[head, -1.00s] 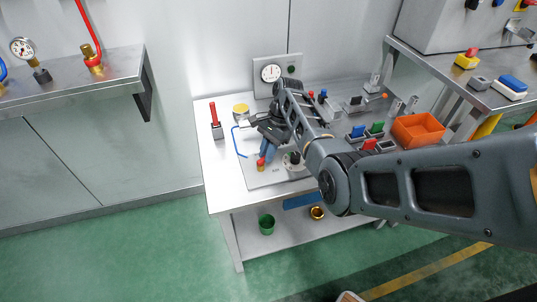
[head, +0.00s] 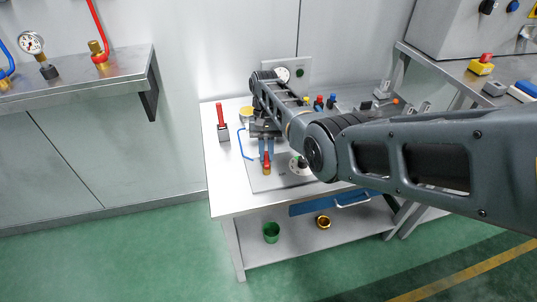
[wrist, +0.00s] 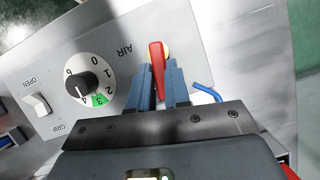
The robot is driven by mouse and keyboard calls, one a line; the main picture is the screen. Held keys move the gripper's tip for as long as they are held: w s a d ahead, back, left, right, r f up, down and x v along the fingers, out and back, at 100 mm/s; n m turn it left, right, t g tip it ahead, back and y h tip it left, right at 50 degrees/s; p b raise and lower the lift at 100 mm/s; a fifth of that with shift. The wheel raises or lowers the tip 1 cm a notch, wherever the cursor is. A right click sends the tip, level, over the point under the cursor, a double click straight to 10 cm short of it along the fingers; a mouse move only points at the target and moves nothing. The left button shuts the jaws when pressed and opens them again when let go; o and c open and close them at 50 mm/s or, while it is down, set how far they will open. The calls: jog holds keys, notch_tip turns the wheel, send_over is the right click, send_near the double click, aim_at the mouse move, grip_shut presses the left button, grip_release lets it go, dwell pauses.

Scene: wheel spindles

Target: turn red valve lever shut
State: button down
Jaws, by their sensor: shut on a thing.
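The red valve lever (wrist: 157,67) stands beside the "AIR" label on the grey panel (wrist: 205,50). In the wrist view it lies between the two blue fingers of my gripper (wrist: 160,74), which are shut on it. A bit of yellow shows beside its tip. In the head view the red lever (head: 267,158) with its brass-coloured base is at the panel's front left, just below my gripper's fingers (head: 266,150). My wrist partly covers the panel from above.
A black-knobbed dial (wrist: 82,85) and a white switch (wrist: 37,105) sit beside the lever on the panel. A blue hose (wrist: 207,92) lies on the other side. An upright red handle (head: 221,117) stands at the table's left. The white table front (head: 235,200) is clear.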

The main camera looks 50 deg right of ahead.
jog(key=shift+w+a+n+h, duration=0.2)
jog(key=shift+n+h, duration=0.3)
jog(key=shift+n, duration=0.7)
jog(key=c, duration=1.1)
grip_release()
jog(key=shift+g, duration=0.3)
jog(key=shift+b+v, duration=0.6)
jog(key=shift+v, duration=3.3)
jog(key=shift+a, duration=0.1)
